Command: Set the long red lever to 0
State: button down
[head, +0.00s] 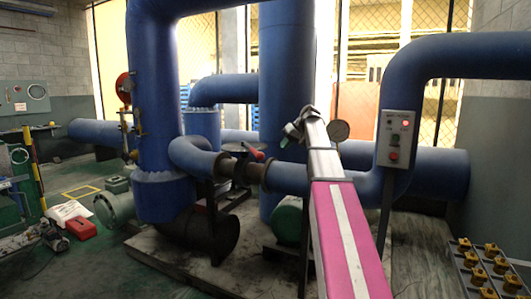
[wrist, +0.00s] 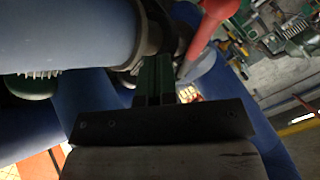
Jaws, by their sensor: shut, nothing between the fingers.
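The long red lever (head: 256,155) sits on a valve on the horizontal blue pipe in the head view, just left of my arm's far end. In the wrist view the red lever (wrist: 204,38) slants down from the top edge, with its lower end close to the right of my fingers. My gripper (wrist: 156,66) is shut and empty, its dark fingers side by side. Whether the fingers touch the lever is unclear. In the head view my gripper (head: 290,131) is at the far end of my pink and white arm. No scale markings are readable.
Blue pipes (head: 288,70) stand close around the valve, and one pipe (wrist: 70,35) fills the wrist view's upper left. A round gauge (head: 338,130) and a control box (head: 396,139) with a red light stand to the right. A red case (head: 82,228) lies on the floor at left.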

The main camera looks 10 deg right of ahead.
jog(key=r, duration=0.1)
jog(key=w+r, duration=0.1)
jog(key=shift+d+r, duration=0.3)
jog(key=shift+f, duration=0.1)
jog(key=w+a+f, duration=0.2)
jog(key=a+f, duration=0.4)
jog(key=a, duration=0.3)
jog(key=shift+w+a+f, duration=0.2)
jog(key=shift+w+f, duration=0.1)
jog(key=shift+f, duration=0.1)
jog(key=shift+a, duration=0.1)
